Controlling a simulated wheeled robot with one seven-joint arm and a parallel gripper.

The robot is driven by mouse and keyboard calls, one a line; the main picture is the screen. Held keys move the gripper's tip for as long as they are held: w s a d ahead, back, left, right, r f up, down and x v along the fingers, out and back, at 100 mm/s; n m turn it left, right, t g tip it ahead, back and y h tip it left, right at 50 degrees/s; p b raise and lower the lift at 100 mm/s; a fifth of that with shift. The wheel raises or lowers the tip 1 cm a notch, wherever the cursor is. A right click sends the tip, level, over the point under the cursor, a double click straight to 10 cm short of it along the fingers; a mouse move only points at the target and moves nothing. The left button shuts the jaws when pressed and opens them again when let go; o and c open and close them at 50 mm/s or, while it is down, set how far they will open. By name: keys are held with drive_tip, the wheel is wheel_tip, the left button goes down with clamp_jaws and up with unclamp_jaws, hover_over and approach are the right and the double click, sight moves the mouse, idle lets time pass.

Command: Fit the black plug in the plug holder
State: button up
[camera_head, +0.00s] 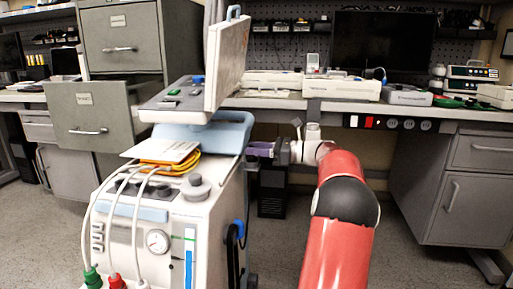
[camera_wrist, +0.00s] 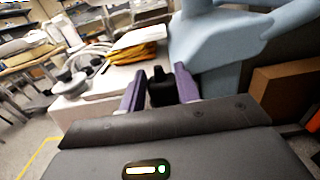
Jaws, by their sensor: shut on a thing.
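My gripper (camera_head: 252,150) reaches in from the right beside the upper part of the white medical cart (camera_head: 205,215). In the wrist view the two purple fingers of my gripper (camera_wrist: 159,72) are shut on the black plug (camera_wrist: 161,88), which sits between them. In the head view the plug is hidden or too small to make out. I cannot make out a plug holder for certain in either view. A blue hook-like part with a dark cable (camera_head: 235,235) is on the cart's right side, below my gripper.
The cart carries a tilted monitor (camera_head: 228,62), a light blue body (camera_head: 215,132), and a yellow folder with papers (camera_head: 172,155). White hoses (camera_head: 105,190) loop at its front. A bench (camera_head: 285,103) with devices stands behind. Floor right of the cart is open.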

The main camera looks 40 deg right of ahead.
drive_tip(key=o, duration=1.2)
drive_tip(key=shift+f, duration=0.1)
drive_tip(key=v, duration=0.7)
drive_tip(key=shift+s+d+p, duration=0.25)
drive_tip(key=shift+d+p, duration=0.05)
drive_tip(key=shift+p, duration=0.1)
